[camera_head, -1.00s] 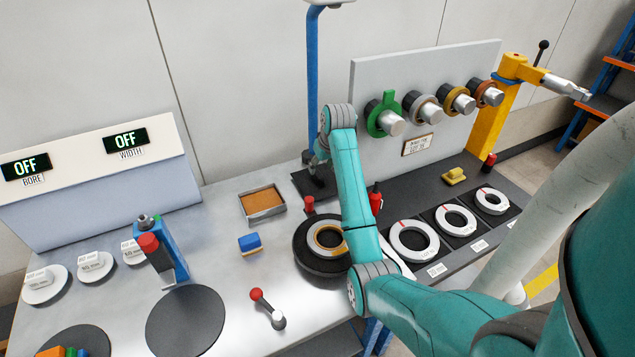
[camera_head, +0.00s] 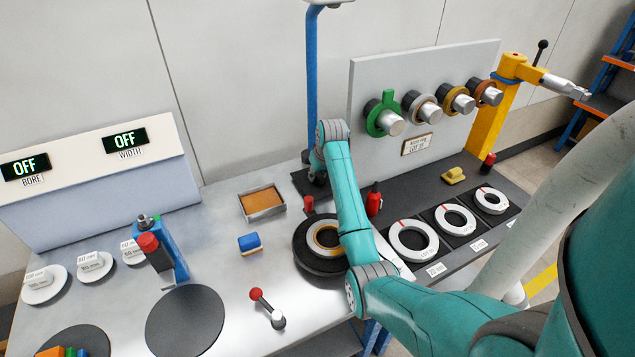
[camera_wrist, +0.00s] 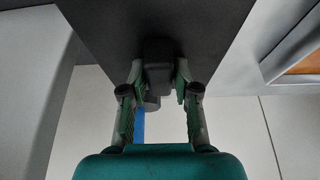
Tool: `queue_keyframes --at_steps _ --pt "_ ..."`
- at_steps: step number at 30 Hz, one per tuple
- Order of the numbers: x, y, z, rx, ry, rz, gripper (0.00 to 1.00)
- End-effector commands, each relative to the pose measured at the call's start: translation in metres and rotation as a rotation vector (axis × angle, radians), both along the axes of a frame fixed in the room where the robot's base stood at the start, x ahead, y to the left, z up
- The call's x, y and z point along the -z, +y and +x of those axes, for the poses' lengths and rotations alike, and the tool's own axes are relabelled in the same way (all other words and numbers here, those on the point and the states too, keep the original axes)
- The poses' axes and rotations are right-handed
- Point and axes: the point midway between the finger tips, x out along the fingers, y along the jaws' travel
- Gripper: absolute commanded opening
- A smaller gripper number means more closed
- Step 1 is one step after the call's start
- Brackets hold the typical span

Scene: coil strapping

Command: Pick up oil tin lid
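My gripper (camera_head: 318,178) points down at the back of the bench, over a black plate at the foot of a blue post. In the wrist view its two fingers (camera_wrist: 160,78) are spread apart, with a dark block (camera_wrist: 158,64) showing between them; I cannot tell whether they touch it. No oil tin lid can be made out for certain. A red bottle-like tin (camera_head: 374,203) with a dark top stands right of my forearm. A small red cylinder (camera_head: 309,204) with a dark top stands left of it.
A black round stand with a ring (camera_head: 308,259) is in front of my gripper. An orange-filled tray (camera_head: 262,202) and a blue block (camera_head: 250,243) lie to the left. White rings (camera_head: 414,240) lie on the right mat. A grey panel with spindles (camera_head: 430,75) rises behind.

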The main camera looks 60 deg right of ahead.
Motion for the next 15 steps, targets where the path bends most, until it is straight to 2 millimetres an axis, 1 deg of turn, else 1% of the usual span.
queue_keyframes --at_steps 1,2,3,11,15 --pt "0.0003 0.0001 -0.0001 0.0 0.001 0.001 0.09" --pt "0.0002 0.0001 -0.0001 0.0 0.001 0.001 0.02" --pt "0.0003 0.0001 -0.0002 0.0 0.001 0.001 0.0" --pt "-0.0001 0.0 -0.0002 0.0 0.001 0.001 0.0" --pt "-0.0093 -0.0006 0.0003 0.0 -0.001 -0.002 0.0"
